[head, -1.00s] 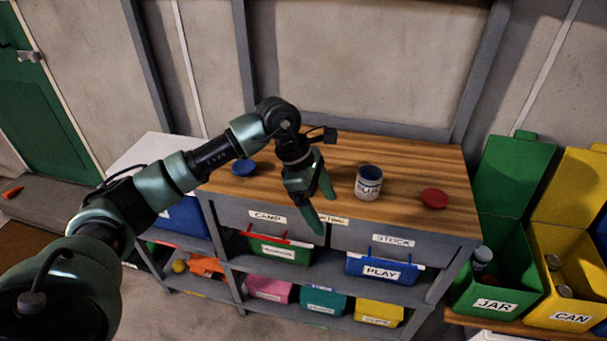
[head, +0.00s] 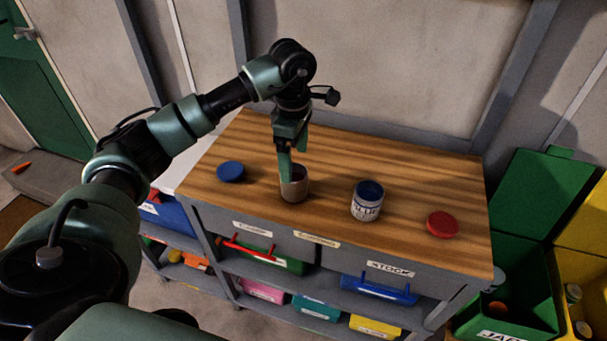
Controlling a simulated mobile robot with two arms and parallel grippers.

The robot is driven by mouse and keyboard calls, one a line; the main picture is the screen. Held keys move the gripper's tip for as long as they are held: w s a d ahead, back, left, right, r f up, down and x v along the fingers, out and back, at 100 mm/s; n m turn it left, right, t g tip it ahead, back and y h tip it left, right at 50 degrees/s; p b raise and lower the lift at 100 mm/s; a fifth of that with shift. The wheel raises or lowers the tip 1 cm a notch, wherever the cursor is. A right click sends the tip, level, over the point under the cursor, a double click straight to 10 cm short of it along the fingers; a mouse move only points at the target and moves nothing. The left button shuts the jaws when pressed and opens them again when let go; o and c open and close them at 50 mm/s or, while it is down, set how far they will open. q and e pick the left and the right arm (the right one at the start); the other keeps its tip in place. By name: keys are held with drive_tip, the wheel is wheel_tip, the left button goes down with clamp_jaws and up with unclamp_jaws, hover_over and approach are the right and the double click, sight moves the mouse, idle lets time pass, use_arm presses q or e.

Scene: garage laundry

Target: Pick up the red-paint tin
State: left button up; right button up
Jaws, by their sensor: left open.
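A grey open tin (head: 295,189) with a dark, reddish inside stands upright on the wooden bench top. It is likely the red-paint tin, but I see no label on it. My left gripper (head: 290,172) points down at this tin and is open. One finger reaches the tin's rim at its left side; I cannot tell whether it is inside or outside the wall, or touching. A second tin (head: 366,206), with blue inside and a white and blue label, stands open to the right. My right gripper is not in view.
A blue lid (head: 230,172) lies left of the tins and a red lid (head: 442,224) lies to the right. The wooden bench top (head: 400,170) is otherwise clear. Shelves with coloured bins are below, and a green bin (head: 518,290) stands at the right.

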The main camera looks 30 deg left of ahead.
sight(294, 181)
use_arm(q)
drive_tip(key=shift+f, duration=0.45)
drive_tip(key=shift+s+d+f+p, duration=0.1)
drive_tip(key=shift+s+f+p, duration=0.25)
drive_tip(key=shift+f, duration=0.25)
drive_tip(key=shift+s+d+f+p, duration=0.1)
drive_tip(key=shift+s+f+p, duration=0.15)
drive_tip(key=shift+f+p, duration=0.25)
wheel_tip(294, 181, down, 4)
drive_tip(key=shift+r+p, duration=0.1)
drive_tip(key=shift+p, duration=0.4)
drive_tip(key=shift+w+f, duration=0.1)
drive_tip(key=shift+f, duration=0.15)
drive_tip(key=c, duration=1.8)
drive_tip(key=shift+o, duration=0.2)
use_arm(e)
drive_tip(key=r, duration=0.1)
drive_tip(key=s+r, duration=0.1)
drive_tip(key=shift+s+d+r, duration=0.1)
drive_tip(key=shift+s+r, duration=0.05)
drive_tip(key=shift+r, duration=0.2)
